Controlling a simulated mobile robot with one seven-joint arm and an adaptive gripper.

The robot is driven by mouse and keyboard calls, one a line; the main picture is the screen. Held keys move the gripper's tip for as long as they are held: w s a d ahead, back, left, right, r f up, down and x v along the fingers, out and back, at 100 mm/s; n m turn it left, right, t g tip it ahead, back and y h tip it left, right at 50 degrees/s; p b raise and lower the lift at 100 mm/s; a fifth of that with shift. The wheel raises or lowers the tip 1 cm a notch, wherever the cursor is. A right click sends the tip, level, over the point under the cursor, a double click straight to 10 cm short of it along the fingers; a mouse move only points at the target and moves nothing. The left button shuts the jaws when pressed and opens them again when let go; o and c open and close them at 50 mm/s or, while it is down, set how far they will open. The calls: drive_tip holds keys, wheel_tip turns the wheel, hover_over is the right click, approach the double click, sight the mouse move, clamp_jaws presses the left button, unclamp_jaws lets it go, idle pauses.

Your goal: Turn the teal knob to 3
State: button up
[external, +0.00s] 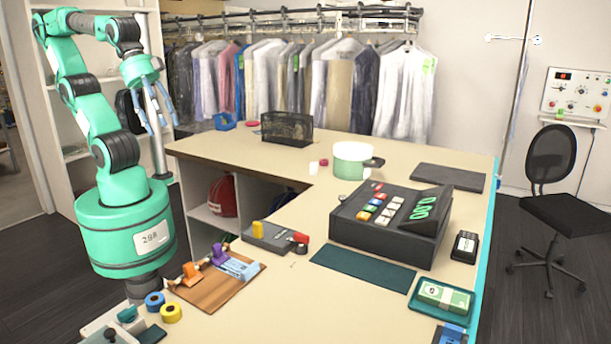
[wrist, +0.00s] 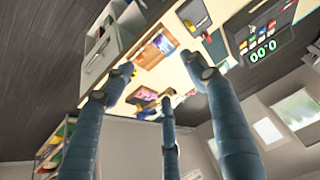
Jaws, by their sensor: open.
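A small teal piece (external: 127,314), which may be the teal knob, sits on a pale unit (external: 95,328) at the bottom left of the external view. The unit is cut off by the frame edge, and I cannot read any numbers or pointer on it. My gripper (external: 160,118) is raised high at the upper left, well away from the counter. Its blue fingers are spread and empty. In the wrist view the fingers of my gripper (wrist: 160,78) are apart, with the counter far beyond them. I cannot make out a teal knob there.
The counter (external: 300,300) holds a dark register (external: 385,255), a wooden board (external: 205,297) with small items, blue tape (external: 154,301) and yellow tape (external: 171,313). A wall panel (external: 577,93) with knobs hangs at the right. Covered garments (external: 330,85) hang behind. Air around my gripper is clear.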

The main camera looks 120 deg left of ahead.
drive_tip(key=shift+c, duration=0.9)
drive_tip(key=n+g+p, duration=0.6)
drive_tip(key=n+p, duration=0.7)
drive_tip(key=n, duration=0.5)
hover_over(128, 311)
wheel_tip(128, 311, down, 17)
drive_tip(key=shift+s, duration=0.1)
drive_tip(key=shift+f, duration=0.1)
wheel_tip(128, 311, down, 14)
drive_tip(key=shift+r, duration=0.2)
